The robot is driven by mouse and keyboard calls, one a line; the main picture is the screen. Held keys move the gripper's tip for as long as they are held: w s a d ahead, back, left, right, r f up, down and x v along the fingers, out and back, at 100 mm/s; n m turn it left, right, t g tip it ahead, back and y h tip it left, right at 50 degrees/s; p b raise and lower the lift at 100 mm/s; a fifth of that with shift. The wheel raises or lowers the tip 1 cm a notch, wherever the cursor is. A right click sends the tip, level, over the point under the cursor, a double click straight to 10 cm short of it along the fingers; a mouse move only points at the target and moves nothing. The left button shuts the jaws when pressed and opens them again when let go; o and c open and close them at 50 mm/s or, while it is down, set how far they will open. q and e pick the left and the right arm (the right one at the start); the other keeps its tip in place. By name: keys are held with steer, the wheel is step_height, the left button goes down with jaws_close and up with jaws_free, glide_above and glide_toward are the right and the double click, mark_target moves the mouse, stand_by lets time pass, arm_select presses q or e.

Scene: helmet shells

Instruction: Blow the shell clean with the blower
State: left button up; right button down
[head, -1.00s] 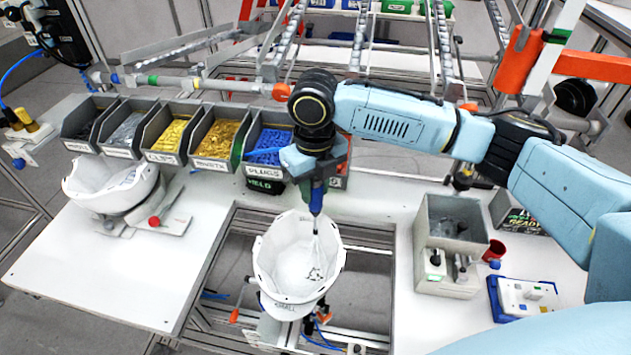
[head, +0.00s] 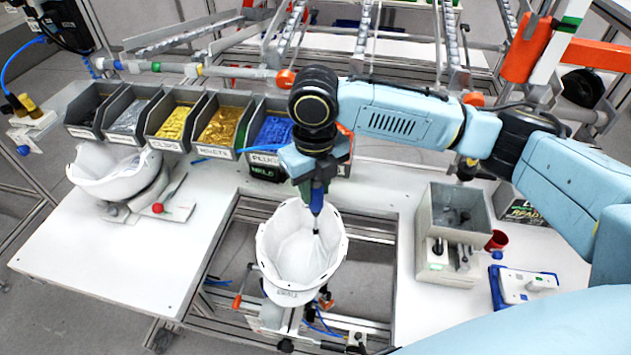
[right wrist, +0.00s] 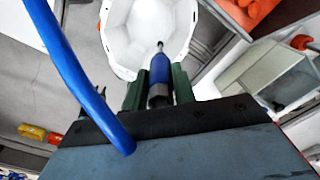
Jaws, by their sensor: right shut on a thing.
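The white helmet shell (head: 300,245) sits open side up in the gap between the table halves; it also shows in the right wrist view (right wrist: 128,45). Its inside looks clear of dark specks in the head view. My right gripper (head: 313,190) is shut on the blue blower (head: 317,200), above the shell's far rim. The blower also shows between the green fingers in the right wrist view (right wrist: 160,70). Its thin nozzle points down into the shell. The left gripper is not in view.
A second white shell (head: 118,172) rests on a stand at the left. Labelled parts bins (head: 220,125) line the back. A grey box (head: 455,215), red cup (head: 497,240) and blue-white device (head: 525,285) stand at the right. The left table front is clear.

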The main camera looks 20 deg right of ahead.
steer(key=shift+s+a, duration=0.1)
steer(key=shift+s, duration=0.05)
stand_by(0.5)
steer(key=shift+s+a, duration=0.6)
steer(key=shift+s, duration=0.25)
steer(key=shift+s+a, duration=0.55)
steer(key=shift+s, duration=0.3)
steer(key=c, duration=1.8)
jaws_free()
steer(key=shift+c, duration=0.2)
step_height(320, 180, up, 10)
